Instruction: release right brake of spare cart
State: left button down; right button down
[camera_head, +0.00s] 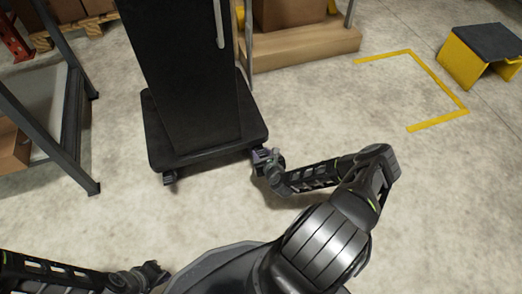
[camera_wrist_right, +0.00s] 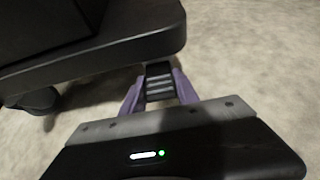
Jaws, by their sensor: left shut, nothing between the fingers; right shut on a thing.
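The black cart (camera_head: 206,143) stands in the middle of the head view, with a tall dark body on a flat base. In the right wrist view its base edge (camera_wrist_right: 110,50) crosses the upper left. The right brake (camera_wrist_right: 159,82) is a small dark ribbed pedal below the base corner. My right gripper (camera_wrist_right: 158,95) is shut on it, with a purple finger on each side. In the head view my right gripper (camera_head: 264,157) is at the base's right front corner. My left gripper (camera_head: 156,271) is shut and empty at the bottom left, well away from the cart.
A caster (camera_head: 170,177) shows under the base's left front corner, and a blurred one (camera_wrist_right: 40,100) in the wrist view. A metal rack (camera_head: 70,130) stands at the left. Boxes on a wooden platform (camera_head: 305,48) are behind. A yellow step (camera_head: 480,55) stands far right.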

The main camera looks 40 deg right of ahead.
jog(key=shift+r+g, duration=0.1)
jog(key=shift+g, duration=0.2)
jog(key=c, duration=0.9)
grip_release()
jog(key=p+v, duration=0.3)
jog(key=v, duration=0.4)
jog(key=shift+s+r, duration=0.25)
jog(key=shift+s, duration=0.1)
